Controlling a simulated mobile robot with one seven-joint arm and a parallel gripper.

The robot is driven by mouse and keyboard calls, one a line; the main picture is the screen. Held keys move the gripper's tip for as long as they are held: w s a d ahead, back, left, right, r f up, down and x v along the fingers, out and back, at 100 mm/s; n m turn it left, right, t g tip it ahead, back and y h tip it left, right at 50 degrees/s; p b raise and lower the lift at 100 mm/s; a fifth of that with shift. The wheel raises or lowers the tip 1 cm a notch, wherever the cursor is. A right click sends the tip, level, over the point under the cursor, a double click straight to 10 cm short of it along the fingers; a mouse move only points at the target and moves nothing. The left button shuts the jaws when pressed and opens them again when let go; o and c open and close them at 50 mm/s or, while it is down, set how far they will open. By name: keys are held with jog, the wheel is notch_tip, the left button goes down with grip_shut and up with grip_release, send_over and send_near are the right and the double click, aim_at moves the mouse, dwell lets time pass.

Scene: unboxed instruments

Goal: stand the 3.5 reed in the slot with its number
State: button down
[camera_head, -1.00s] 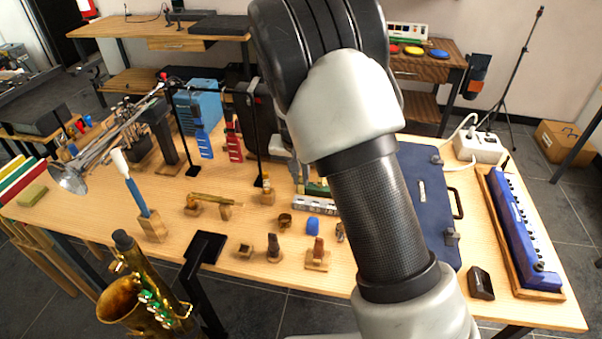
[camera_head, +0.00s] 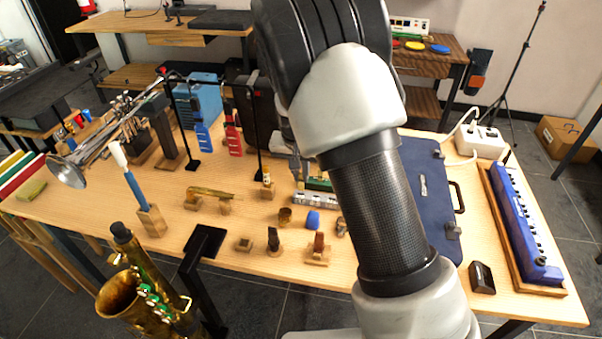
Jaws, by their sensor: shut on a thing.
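My gripper (camera_head: 299,170) shows only in part, as grey fingers just left of my arm, pointing down over the middle of the table. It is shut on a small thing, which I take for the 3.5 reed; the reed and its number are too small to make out. A long pale block with dark marks (camera_head: 314,201) lies just below the fingers, its right end close to my arm. A green strip (camera_head: 318,185) is right behind it. I cannot tell which of these holds the numbered slots, and I can read no numbers.
Small wooden stands (camera_head: 317,252), a blue cap (camera_head: 312,220) and a brass ring (camera_head: 285,215) stand in front. A blue case (camera_head: 425,190) lies right of my arm.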

aim_at(301, 181)
jog(key=shift+f+b, duration=1.25)
jog(key=shift+f, duration=0.75)
dwell(1.8)
dwell(0.4)
jog(key=c, duration=1.7)
grip_release()
jog(key=shift+r, duration=0.15)
jog(key=p+v, duration=0.3)
jog(key=v, duration=1.4)
jog(key=shift+w+r, duration=0.1)
jog(key=shift+r, duration=0.05)
